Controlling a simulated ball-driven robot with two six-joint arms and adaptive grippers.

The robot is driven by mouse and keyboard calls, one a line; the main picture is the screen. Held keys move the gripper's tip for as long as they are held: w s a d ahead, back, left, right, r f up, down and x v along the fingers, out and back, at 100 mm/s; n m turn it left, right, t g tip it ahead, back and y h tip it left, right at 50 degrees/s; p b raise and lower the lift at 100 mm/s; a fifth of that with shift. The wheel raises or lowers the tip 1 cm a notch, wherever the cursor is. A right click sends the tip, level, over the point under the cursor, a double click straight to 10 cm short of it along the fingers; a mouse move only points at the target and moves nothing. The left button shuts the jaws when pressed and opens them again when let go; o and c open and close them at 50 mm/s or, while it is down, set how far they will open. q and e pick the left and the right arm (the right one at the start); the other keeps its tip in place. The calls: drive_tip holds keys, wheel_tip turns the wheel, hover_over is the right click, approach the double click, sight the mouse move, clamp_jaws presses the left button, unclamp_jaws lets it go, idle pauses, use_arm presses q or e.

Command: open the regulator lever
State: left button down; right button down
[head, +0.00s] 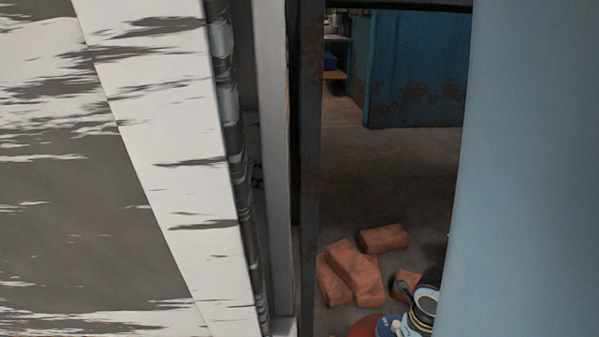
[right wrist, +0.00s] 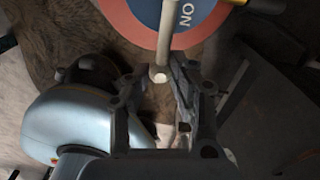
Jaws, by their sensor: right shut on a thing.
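In the right wrist view, a pale rod with a rounded end (right wrist: 168,38), which looks like the regulator lever, runs down from the top across a round blue plate (right wrist: 176,12) with a red rim and the letters "NO". My right gripper (right wrist: 155,76) has its dark fingers on either side of the rod's lower end and is shut on it. The far end of the rod is cut off by the frame. In the head view a bit of the red and blue plate (head: 367,327) shows at the bottom edge; the lever and fingers cannot be made out there. My left gripper is not in view.
A weathered white panel (head: 190,150) fills the left of the head view, beside a dark upright post (head: 311,150). Several orange bricks (head: 384,238) lie on the floor near the plate. A worn blue cabinet (head: 415,70) stands behind, with bare floor before it.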

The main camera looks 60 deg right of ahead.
drive_tip(key=shift+s+a+f, duration=0.1)
drive_tip(key=shift+s, duration=0.1)
drive_tip(key=c, duration=1.2)
unclamp_jaws()
drive_tip(key=shift+o, duration=0.4)
drive_tip(key=shift+w, duration=0.1)
drive_tip(key=shift+r, duration=0.4)
wheel_tip(320, 180, up, 12)
drive_tip(key=shift+f, duration=0.25)
